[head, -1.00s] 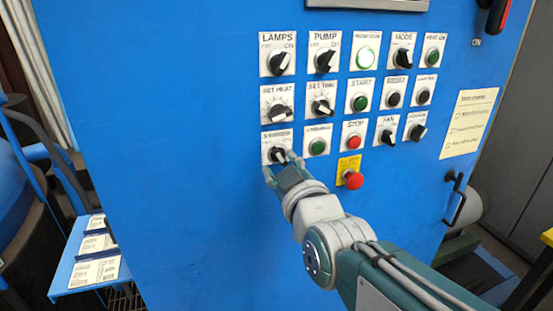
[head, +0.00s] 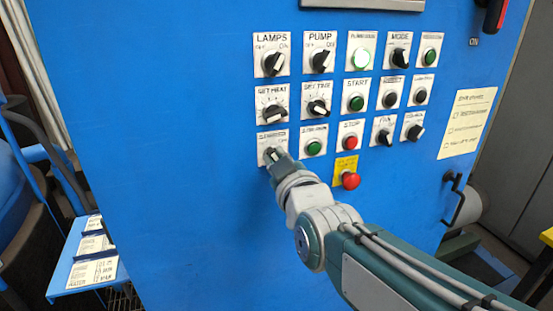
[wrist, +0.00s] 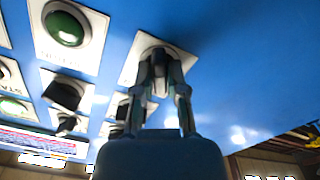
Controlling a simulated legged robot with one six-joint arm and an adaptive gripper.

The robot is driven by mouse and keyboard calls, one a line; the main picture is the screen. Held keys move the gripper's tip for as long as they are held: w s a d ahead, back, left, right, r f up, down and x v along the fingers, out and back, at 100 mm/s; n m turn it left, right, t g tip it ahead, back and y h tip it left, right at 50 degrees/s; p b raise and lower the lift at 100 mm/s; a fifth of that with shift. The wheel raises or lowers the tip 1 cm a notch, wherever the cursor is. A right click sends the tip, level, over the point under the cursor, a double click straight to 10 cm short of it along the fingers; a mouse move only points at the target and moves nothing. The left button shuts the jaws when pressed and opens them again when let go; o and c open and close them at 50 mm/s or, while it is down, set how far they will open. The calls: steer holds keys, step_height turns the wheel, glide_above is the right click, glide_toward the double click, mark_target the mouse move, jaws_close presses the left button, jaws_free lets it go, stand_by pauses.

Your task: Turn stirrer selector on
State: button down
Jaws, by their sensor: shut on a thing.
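The stirrer selector (head: 270,152) is a black knob on a white plate at the lower left of the button grid on the blue panel. My gripper (head: 273,157) is at this knob in the head view and covers part of it. In the wrist view my gripper (wrist: 160,62) has both fingers closed around the knob, against its white plate (wrist: 135,62). Most of the knob is hidden between the fingers, so I cannot tell its exact angle.
A green button (head: 314,148) sits just right of the selector, then a red stop button (head: 350,141). A red mushroom button (head: 351,180) stands out at the lower right, close to my arm. The panel (head: 190,200) left of and below the selector is bare.

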steer(key=shift+f, duration=0.15)
steer(key=m, duration=0.5)
steer(key=shift+f+m, duration=0.1)
steer(key=shift+m, duration=0.3)
steer(key=m, duration=0.5)
steer(key=shift+d+f+m, duration=0.1)
steer(key=shift+m, duration=0.6)
steer(key=c, duration=0.7)
jaws_free()
steer(key=shift+r, duration=0.2)
